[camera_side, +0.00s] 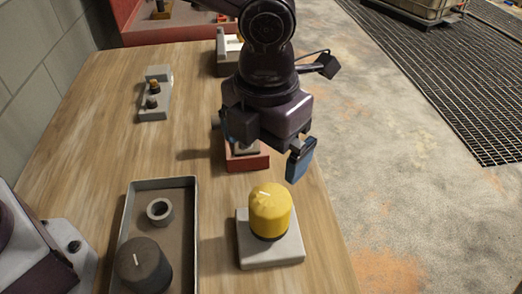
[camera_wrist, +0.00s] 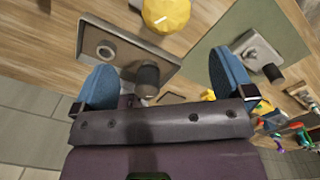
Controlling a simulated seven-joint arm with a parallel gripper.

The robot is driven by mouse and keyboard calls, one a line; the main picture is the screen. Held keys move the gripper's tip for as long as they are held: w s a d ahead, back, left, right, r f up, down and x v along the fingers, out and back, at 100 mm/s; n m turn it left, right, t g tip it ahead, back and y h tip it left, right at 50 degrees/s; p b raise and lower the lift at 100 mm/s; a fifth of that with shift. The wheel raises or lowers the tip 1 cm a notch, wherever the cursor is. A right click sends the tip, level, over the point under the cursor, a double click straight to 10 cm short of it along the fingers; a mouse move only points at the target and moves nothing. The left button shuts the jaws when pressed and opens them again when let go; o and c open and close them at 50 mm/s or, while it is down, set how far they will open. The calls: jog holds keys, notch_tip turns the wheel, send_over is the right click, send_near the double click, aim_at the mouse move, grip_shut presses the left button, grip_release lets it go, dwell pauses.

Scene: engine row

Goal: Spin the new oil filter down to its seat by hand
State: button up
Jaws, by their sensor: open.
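The yellow oil filter (camera_side: 270,210) stands upright on a pale grey block (camera_side: 285,252) near the table's right edge in the side view. It has a pale mark on top and a dark band at its base; I cannot tell whether a gap is left under it. My gripper (camera_side: 262,146) is open and empty, above and behind the filter, apart from it. In the wrist view the filter (camera_wrist: 166,14) is cut off by the top edge, beyond the two blue fingers (camera_wrist: 163,80).
A grey tray (camera_side: 191,225) left of the filter holds a dark cylinder (camera_side: 144,266) and a grey ring (camera_side: 160,211). A red block (camera_side: 248,163) sits beneath my gripper. A grey fixture (camera_side: 155,100) stands farther back left. Bare wood lies between them.

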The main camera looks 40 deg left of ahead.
aim_at(269, 195)
jog(key=f+n+h, duration=0.1)
jog(key=f+n, duration=0.3)
jog(key=n, duration=0.3)
jog(key=f+n+h, duration=0.1)
jog(key=f+n, duration=0.4)
jog(key=n, duration=0.2)
jog(key=d+f+n+h, duration=0.1)
jog(key=f+n, duration=0.3)
jog(key=n, duration=0.4)
jog(key=shift+w+f+t, duration=0.25)
jog(key=shift+w+t, duration=0.15)
